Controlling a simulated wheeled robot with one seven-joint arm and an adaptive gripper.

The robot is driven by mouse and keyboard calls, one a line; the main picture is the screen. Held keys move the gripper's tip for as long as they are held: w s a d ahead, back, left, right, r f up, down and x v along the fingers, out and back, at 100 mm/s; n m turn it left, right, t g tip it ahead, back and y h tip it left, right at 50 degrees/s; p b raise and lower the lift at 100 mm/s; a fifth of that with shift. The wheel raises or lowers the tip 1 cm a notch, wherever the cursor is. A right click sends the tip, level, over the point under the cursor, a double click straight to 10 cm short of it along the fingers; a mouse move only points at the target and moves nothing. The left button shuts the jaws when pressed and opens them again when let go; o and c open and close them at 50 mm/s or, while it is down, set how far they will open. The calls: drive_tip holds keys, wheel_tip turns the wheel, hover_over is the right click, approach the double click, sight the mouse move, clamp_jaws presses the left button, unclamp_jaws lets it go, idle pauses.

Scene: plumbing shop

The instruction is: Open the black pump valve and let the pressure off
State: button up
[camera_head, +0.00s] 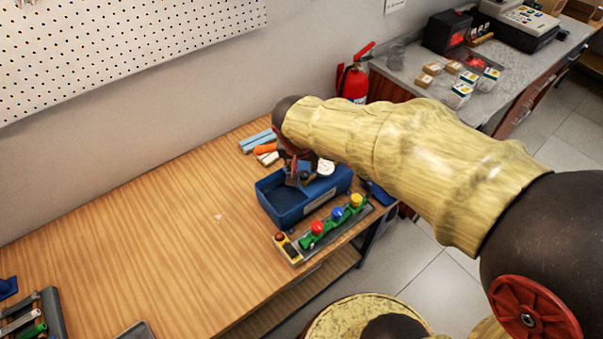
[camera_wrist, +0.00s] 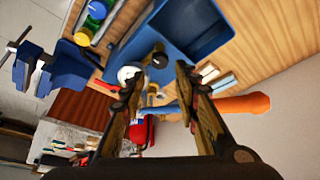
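The blue pump (camera_head: 270,207) with its open tank stands on the wooden bench; the tank also shows in the wrist view (camera_wrist: 191,28). A small black round knob (camera_wrist: 159,60), which looks like the valve, shows beside the tank in the wrist view. A white round gauge (camera_head: 325,168) sits close to it, also in the wrist view (camera_wrist: 128,74). My gripper (camera_head: 294,178) is over the pump. In the wrist view my gripper (camera_wrist: 168,72) is open, with the knob showing between its fingertips; I cannot tell whether they touch it.
An orange-ended handle (camera_wrist: 240,105) with a blue bar lies beyond the fingers. A rack with coloured knobs (camera_head: 318,230) stands at the bench's front edge. A red extinguisher (camera_head: 354,84) is by the wall. The bench's left middle is clear.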

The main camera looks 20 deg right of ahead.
sight(304, 174)
drive_tip(key=b+x, duration=0.1)
drive_tip(key=x, duration=0.6)
drive_tip(key=shift+f, duration=0.15)
drive_tip(key=shift+c, duration=0.4)
clamp_jaws()
